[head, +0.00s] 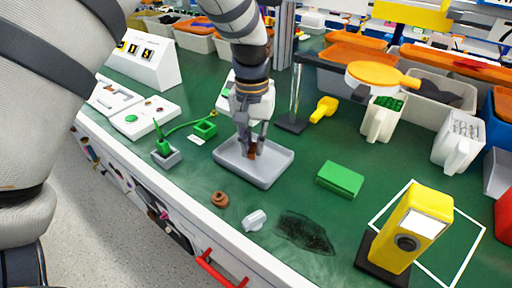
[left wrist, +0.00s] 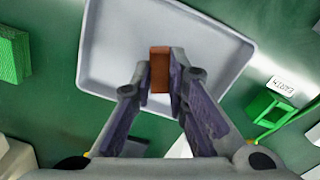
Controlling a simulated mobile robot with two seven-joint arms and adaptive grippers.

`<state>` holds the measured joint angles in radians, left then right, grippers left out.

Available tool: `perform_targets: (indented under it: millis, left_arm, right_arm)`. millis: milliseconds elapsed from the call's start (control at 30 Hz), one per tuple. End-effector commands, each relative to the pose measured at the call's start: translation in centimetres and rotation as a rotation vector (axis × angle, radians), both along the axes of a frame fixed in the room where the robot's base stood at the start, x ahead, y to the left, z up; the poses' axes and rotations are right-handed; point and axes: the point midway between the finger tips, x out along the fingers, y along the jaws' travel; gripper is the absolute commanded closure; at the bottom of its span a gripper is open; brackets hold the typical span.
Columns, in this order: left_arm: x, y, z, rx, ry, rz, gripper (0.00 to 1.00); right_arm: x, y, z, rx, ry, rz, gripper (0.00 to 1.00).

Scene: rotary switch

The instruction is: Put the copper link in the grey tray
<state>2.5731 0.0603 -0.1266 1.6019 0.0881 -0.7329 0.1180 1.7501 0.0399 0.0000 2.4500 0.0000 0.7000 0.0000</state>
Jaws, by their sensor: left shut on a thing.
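The copper link (left wrist: 160,69) is a small reddish-brown block between the fingers of my left gripper (left wrist: 158,82) in the left wrist view. In the head view it shows as a brown piece (head: 253,150) at the fingertips of my left gripper (head: 254,146). The gripper is shut on it and points down over the grey tray (head: 275,176). The tray's pale floor and rim also show in the left wrist view (left wrist: 110,45). I cannot tell whether the link touches the tray floor. My right gripper is not in view.
A green block (head: 340,179) lies right of the tray. A brown ring (head: 219,199) and a white piece (head: 254,220) lie in front. A yellow device (head: 411,232) stands at front right. A green switch part (head: 164,147) stands left. Green table around the tray is mostly clear.

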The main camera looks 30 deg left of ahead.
Motion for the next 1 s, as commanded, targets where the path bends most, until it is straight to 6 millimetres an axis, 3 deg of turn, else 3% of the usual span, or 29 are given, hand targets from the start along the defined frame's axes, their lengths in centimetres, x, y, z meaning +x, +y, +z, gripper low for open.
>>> perform_targets:
  millis: [67, 400, 433, 500, 767, 867, 1000]
  left_arm:
    - [-0.1, 0.0, -1.6, 0.0, 0.004, 0.0, 1.0]
    - [-0.1, 0.0, -1.9, 0.0, -0.001, 0.0, 1.0]
    - [-0.1, 0.0, -1.9, 0.0, -0.001, 0.0, 0.83]
    - [-0.1, 0.0, -1.9, 0.0, -0.001, 0.0, 0.68]
    - [-0.1, 0.0, -1.9, 0.0, -0.001, 0.0, 0.66]
    - [0.0, 0.0, -1.2, 0.0, -0.004, 0.0, 0.66]
    - [0.0, 0.0, 2.1, 0.001, -0.01, 0.0, 0.66]
  right_arm:
    - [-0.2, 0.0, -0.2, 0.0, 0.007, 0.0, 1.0]
    - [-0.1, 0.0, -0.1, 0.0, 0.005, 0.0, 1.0]
    - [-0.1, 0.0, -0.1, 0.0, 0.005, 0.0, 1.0]
    - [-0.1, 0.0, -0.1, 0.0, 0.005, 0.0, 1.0]
    - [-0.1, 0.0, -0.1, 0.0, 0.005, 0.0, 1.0]
    - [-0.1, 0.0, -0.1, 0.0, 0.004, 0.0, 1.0]
    - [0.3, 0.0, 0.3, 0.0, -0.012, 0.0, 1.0]
